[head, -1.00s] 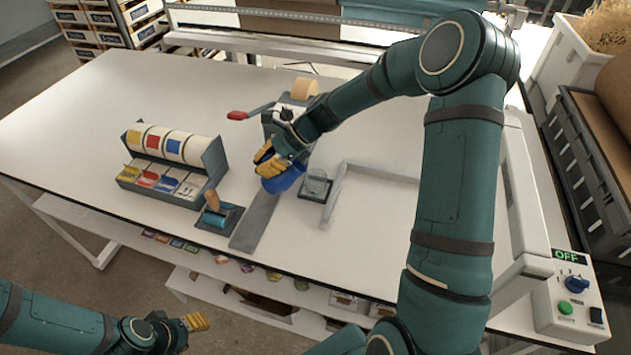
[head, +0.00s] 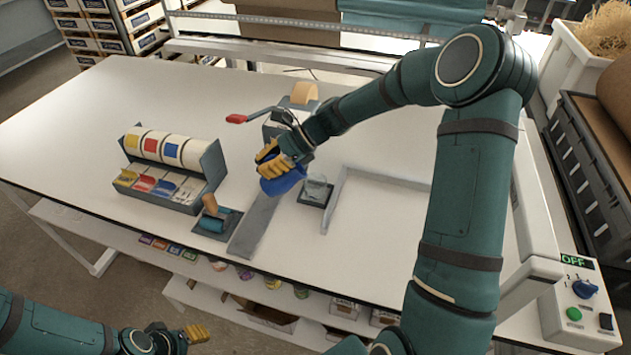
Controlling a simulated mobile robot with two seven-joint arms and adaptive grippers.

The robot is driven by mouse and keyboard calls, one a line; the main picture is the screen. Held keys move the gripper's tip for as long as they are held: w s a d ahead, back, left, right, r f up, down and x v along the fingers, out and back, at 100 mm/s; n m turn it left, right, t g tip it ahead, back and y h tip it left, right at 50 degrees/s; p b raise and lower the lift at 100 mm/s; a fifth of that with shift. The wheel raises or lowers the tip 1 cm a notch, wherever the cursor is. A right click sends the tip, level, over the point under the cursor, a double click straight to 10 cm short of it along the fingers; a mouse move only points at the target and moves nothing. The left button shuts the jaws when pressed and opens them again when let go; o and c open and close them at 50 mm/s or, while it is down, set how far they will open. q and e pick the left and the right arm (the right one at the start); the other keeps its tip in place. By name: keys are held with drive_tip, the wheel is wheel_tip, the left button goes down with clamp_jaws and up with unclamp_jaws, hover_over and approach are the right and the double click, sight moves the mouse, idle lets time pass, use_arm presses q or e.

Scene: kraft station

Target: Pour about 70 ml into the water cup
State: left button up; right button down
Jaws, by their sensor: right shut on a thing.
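My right gripper (head: 271,160) is shut on a blue jug (head: 284,181), held over the middle of the table. The jug is partly covered by the yellow fingers, and its contents do not show. A small clear cup (head: 317,186), which looks like the water cup, stands on a dark square base (head: 313,197) just right of the jug. The water level in it is too small to tell. My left gripper (head: 192,333) is low at the bottom left, in front of the table and away from everything; its fingers are too small to read.
A label dispenser (head: 206,178) with coloured rolls stands on the left. A roller with a wooden handle (head: 211,207) sits beside a grey strip (head: 255,225). A tape dispenser (head: 304,94) is behind the gripper. A grey angled frame (head: 385,178) lies right of the cup.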

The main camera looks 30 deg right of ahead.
drive_tip(key=shift+s+d+r+t+y+b, duration=0.15)
drive_tip(key=shift+d+r+y+b, duration=0.1)
drive_tip(key=shift+r+y+b, duration=0.3)
drive_tip(key=shift+w+d+r+t+y+b, duration=0.1)
drive_tip(key=shift+d+r+t+y+b, duration=0.2)
drive_tip(key=shift+b, duration=0.35)
idle(0.4)
drive_tip(key=shift+s+d+r+y+b, duration=0.2)
drive_tip(key=shift+y+b, duration=0.25)
drive_tip(key=shift+b, duration=0.15)
drive_tip(key=shift+s+d+r+y+p, duration=0.15)
drive_tip(key=shift+d+r+y+p, duration=0.15)
drive_tip(key=shift+d+y, duration=0.2)
drive_tip(key=shift+s+d+r+y+p, duration=0.2)
drive_tip(key=shift+d+r+y, duration=0.15)
drive_tip(key=shift+d, duration=0.2)
idle(0.5)
drive_tip(key=shift+w+a+r+t, duration=0.1)
drive_tip(key=shift+a+t, duration=0.1)
drive_tip(key=shift+t, duration=0.05)
